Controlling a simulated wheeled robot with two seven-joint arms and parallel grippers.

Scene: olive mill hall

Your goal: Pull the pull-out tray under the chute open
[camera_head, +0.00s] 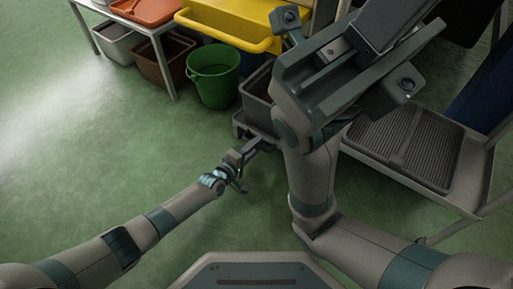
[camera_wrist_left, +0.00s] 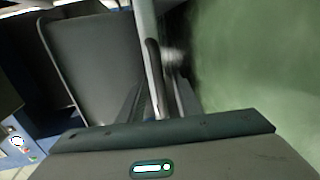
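The pull-out tray (camera_head: 257,82) is a dark grey bin low on the floor side, below the yellow chute (camera_head: 235,25). My right arm hides much of it. My left gripper (camera_head: 248,155) is at the tray's front, by a dark handle. In the left wrist view, a dark upright handle (camera_wrist_left: 153,62) runs between the two fingers of the left gripper (camera_wrist_left: 160,98), beside the grey tray (camera_wrist_left: 90,65). I cannot tell whether the fingers press on it. My right gripper (camera_head: 385,30) is raised high near the camera, its fingertips unclear.
A green bucket (camera_head: 213,75) stands left of the tray. A white-framed table (camera_head: 150,25) with bins below is at upper left. A low cart with a ribbed dark mat (camera_head: 405,145) stands at right. The green floor in front and to the left is clear.

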